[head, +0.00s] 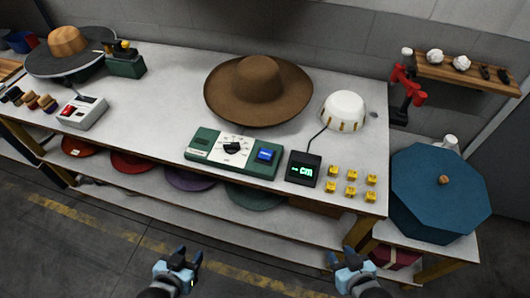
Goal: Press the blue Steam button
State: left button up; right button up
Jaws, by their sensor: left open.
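The blue Steam button (265,155) is on the right end of a green control box (207,145) on the worktable. A white dial plate with a black knob (232,147) is left of the button. Any lettering on the button is too small to read. My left gripper (189,255) is open and empty, in front of the table and below and left of the box in the picture. My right gripper (342,256) is also open and empty, below and right of the box. Neither gripper touches anything.
On the worktable (170,85), a brown hat (258,90) is behind the box. A black display (303,168) and several yellow cubes (351,183) are to its right. A lower shelf holds colored hats (190,180). A blue octagonal lid (440,195) is at right.

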grip_shut()
dwell(1.5)
